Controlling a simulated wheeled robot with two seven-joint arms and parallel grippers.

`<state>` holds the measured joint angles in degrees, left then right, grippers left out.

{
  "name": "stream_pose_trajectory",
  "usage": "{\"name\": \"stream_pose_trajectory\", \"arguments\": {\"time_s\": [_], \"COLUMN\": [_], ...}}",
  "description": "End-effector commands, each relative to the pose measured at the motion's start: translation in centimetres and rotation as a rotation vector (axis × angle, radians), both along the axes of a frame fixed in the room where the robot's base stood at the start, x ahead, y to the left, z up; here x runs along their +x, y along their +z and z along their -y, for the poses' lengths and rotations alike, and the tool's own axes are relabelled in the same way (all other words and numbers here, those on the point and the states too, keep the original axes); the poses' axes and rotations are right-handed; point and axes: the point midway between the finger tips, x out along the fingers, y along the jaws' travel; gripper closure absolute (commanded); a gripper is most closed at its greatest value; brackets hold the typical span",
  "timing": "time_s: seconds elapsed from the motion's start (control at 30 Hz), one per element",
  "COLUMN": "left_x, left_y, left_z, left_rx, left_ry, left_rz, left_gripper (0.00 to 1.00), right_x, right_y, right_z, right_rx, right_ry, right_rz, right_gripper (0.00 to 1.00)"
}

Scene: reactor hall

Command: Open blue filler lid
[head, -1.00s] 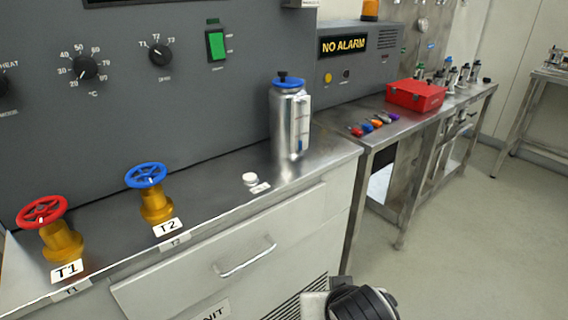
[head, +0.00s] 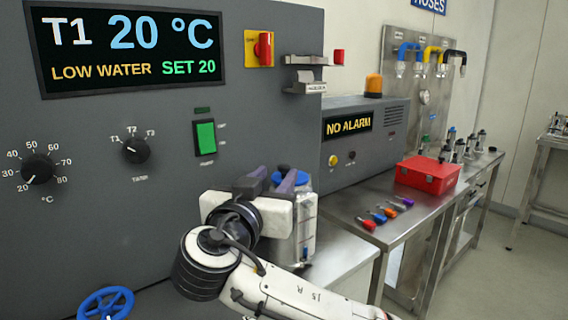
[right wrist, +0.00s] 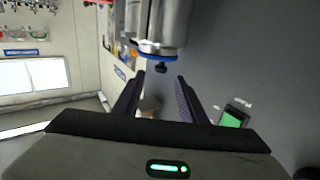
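The silver canister (head: 305,228) stands at the back of the counter, partly hidden behind my right gripper in the head view. Its blue lid (head: 304,178) shows between and beyond the fingers. In the right wrist view the canister (right wrist: 166,22) appears upside down, with the blue lid (right wrist: 162,52) and its small black knob (right wrist: 161,68) facing the fingers. My right gripper (head: 270,179) is open, with the knob near its fingertips in the gap; I see no contact. It also shows in the right wrist view (right wrist: 161,76). My left gripper is not in view.
A grey control panel (head: 90,240) rises close behind the gripper, with a green switch (head: 205,137). A blue valve wheel (head: 106,303) is at lower left. A red box (head: 428,175) and several small coloured items are on the bench to the right.

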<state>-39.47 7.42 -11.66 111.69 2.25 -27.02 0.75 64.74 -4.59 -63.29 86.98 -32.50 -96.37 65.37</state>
Motion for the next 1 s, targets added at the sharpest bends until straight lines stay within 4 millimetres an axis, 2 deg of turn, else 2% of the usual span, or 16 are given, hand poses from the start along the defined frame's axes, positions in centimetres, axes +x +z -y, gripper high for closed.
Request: {"name": "stream_pose_trajectory", "arguments": {"time_s": [0.1,0.3,0.5,0.73,0.77,0.9,1.0], "left_x": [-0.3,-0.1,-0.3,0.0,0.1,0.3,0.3], "left_y": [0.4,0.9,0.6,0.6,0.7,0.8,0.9], "left_z": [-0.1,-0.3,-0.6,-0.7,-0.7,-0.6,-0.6], "left_rx": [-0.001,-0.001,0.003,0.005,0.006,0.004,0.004], "left_ry": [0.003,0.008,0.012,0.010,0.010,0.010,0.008], "left_rz": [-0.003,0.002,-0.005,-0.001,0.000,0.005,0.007], "left_gripper": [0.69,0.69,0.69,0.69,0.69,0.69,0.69], "right_x": [2.3,5.2,6.3,6.4,6.4,6.4,6.3], "right_y": [0.3,0.2,0.0,0.0,0.0,0.0,0.0], "right_z": [0.9,1.8,2.1,2.1,2.1,2.1,2.1], "right_rx": [-0.004,-0.003,-0.001,0.000,0.000,0.000,0.000], "right_ry": [-0.005,-0.002,-0.001,0.000,0.000,0.000,0.000], "right_rz": [0.001,-0.001,-0.003,-0.002,-0.002,-0.002,-0.002], "right_gripper": [0.62,0.62,0.62,0.62,0.64,0.87,1.00]}}
